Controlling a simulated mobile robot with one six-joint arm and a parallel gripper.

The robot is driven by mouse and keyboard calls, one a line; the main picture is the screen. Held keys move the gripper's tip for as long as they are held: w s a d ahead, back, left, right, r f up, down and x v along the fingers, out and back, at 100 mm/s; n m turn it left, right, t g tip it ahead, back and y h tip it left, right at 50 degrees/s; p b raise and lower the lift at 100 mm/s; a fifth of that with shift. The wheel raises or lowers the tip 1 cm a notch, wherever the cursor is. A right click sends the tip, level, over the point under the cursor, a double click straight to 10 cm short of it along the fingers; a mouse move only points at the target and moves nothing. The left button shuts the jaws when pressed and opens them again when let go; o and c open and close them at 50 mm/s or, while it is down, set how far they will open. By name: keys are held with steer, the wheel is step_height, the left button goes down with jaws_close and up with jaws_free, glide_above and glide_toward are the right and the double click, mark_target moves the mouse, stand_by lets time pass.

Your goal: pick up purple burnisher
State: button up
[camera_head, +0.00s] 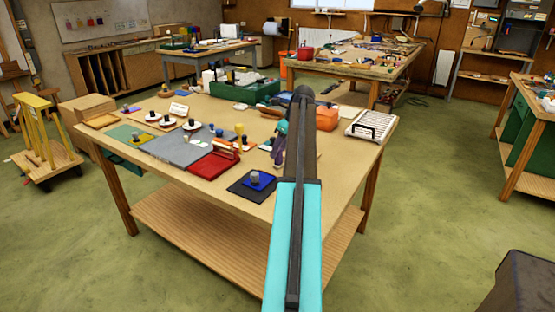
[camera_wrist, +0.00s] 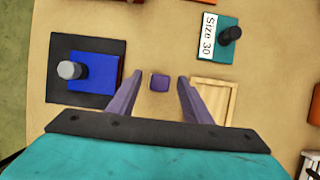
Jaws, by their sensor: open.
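The purple burnisher (camera_wrist: 159,83) shows in the wrist view as a small purple block on the tan tabletop. My gripper (camera_wrist: 159,78) is open, with one purple finger to the left of the block and one to the right. Both fingers look apart from it, and nothing is held. I cannot tell how far above the table the fingertips are. In the head view my gripper (camera_head: 277,166) points down over the right part of the table. The burnisher cannot be made out there.
On the worktable (camera_head: 345,160), a blue plate (camera_wrist: 95,82) with a grey knob lies on a black mat (camera_wrist: 62,45), left of the fingers. A pale wooden tray (camera_wrist: 229,92) is close by the right finger.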

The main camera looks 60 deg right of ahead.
steer(key=shift+w+f, duration=0.25)
steer(key=shift+f, duration=0.35)
steer(key=shift+c, duration=0.4)
steer(key=c, duration=1)
